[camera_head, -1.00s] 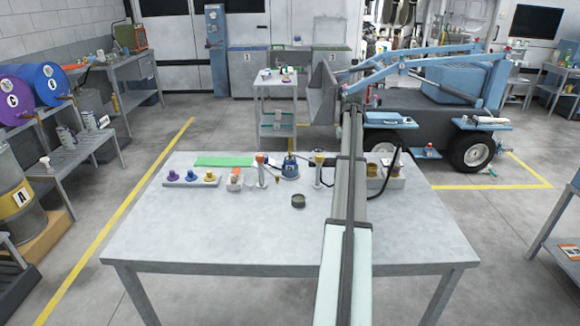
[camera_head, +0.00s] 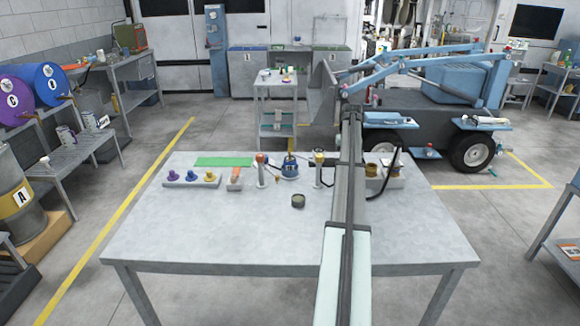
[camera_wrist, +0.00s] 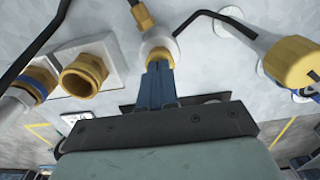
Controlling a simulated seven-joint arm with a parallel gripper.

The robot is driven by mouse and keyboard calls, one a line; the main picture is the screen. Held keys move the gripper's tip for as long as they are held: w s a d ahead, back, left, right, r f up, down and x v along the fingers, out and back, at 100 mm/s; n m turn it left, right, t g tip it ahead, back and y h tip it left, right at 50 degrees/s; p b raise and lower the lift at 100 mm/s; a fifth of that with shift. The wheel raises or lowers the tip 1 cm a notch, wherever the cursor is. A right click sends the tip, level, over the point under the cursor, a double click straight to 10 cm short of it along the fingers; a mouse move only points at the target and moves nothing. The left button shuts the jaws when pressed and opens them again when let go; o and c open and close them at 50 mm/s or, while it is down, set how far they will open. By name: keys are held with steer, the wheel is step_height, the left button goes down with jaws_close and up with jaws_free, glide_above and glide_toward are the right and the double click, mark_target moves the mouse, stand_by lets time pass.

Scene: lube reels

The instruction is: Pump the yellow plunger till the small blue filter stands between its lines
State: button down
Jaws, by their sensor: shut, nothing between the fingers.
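In the wrist view, the blue fingers of my gripper (camera_wrist: 160,88) are shut with nothing between them. Their tips are at a white-collared yellow fitting (camera_wrist: 158,42); I cannot tell whether they touch it. A yellow-topped post (camera_wrist: 295,62) with a black lever stands to the right. In the head view, a white post with a yellow top (camera_head: 318,160) stands on the table beside my arm, which hides my gripper there. I cannot tell for sure which yellow part is the plunger. The small blue filter and its lines cannot be made out.
Two yellow-brown fittings (camera_head: 372,170) sit right of my arm. The table's front (camera_head: 230,240) is clear.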

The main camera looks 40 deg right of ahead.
steer(key=shift+f, duration=0.3)
steer(key=shift+r, duration=3.8)
steer(key=shift+w, duration=0.1)
